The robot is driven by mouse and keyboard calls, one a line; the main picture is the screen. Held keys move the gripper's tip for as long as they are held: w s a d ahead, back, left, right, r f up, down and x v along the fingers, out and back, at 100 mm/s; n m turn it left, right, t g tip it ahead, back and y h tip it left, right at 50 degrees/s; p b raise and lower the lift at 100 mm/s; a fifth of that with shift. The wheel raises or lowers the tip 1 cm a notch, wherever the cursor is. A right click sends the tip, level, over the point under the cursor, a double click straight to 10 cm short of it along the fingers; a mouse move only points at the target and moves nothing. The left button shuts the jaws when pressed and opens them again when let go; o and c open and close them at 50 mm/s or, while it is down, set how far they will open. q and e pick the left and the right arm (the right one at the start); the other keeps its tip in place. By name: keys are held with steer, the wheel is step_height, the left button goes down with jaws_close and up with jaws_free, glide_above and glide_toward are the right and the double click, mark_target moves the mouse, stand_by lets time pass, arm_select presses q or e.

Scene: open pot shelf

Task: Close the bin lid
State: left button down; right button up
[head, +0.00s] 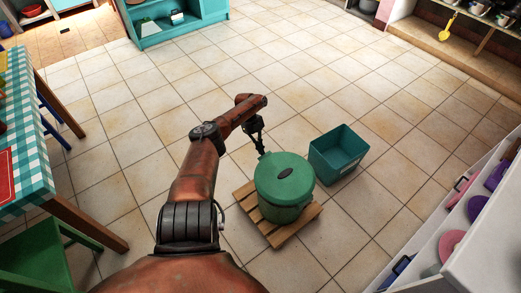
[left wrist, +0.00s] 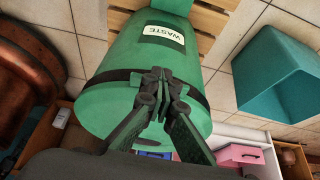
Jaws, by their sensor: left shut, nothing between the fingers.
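The green bin (head: 281,208) stands upright on a wooden slatted pallet. Its round green lid (head: 287,172) has a dark oval on top and covers the opening, lying about level. I cannot tell whether a small gap is left under it. In the left wrist view the bin body (left wrist: 120,42) carries a white WASTE label (left wrist: 164,37), and a dark band runs between body and lid (left wrist: 95,122). My left gripper (head: 262,150) is at the lid's far left edge in the head view. Its fingers (left wrist: 160,75) are shut and empty, in front of the band; contact is unclear. My right gripper is not in view.
The pallet (head: 246,204) rests on tiles. An open teal box (head: 338,150) stands close right of the bin. A checked-cloth table (head: 35,130) is at left, a white shelf unit (head: 485,235) at lower right. Floor behind the bin is clear.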

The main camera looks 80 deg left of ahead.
arm_select(q)
steer(key=v, duration=1.2)
steer(key=shift+d, duration=0.1)
